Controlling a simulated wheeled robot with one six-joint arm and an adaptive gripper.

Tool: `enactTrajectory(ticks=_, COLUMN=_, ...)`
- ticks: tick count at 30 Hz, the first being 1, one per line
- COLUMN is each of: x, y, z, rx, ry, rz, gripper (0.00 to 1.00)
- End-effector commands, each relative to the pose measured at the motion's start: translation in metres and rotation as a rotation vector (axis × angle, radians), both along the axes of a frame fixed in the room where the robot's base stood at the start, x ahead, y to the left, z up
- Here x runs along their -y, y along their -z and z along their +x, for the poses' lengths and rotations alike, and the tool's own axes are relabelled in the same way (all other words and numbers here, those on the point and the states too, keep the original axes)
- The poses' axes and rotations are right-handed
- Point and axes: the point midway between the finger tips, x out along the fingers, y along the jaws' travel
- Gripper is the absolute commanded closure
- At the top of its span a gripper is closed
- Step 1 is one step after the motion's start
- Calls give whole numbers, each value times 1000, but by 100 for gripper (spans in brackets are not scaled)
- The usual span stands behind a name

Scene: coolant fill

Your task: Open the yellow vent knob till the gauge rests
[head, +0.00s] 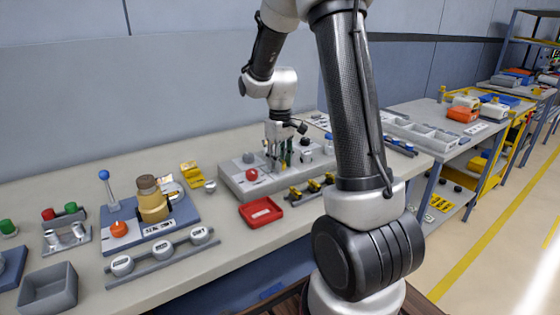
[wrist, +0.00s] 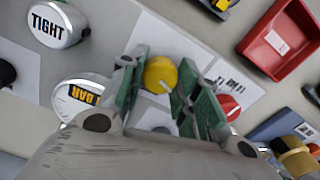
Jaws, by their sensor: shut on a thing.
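The yellow vent knob (wrist: 160,73) shows in the wrist view between the green-padded fingers of my gripper (wrist: 155,85). My gripper is shut on it. A pale pointer line marks the knob's top. The gauge (wrist: 78,97) is a round silver and white housing left of the fingers, with a dark window ending in "BAR"; the rest of its reading is hidden behind a finger. In the head view my gripper (head: 277,163) points down at the grey panel (head: 235,182), and the knob cannot be made out there.
A round housing marked "TIGHT" (wrist: 55,25) stands beyond the gauge. A red knob (wrist: 228,106) is close to the right finger. A red tray (head: 261,212) and a rack with yellow-and-black pieces (head: 312,187) lie in front of the panel. A blue base (head: 150,224) stands left.

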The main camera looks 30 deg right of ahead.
Motion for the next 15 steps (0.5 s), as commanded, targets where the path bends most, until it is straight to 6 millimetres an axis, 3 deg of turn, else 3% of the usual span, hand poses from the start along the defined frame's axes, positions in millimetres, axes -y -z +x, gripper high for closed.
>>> enactTrajectory(ticks=15, x=0, y=-1, z=1, rx=2, ry=-218, rz=0, gripper=92)
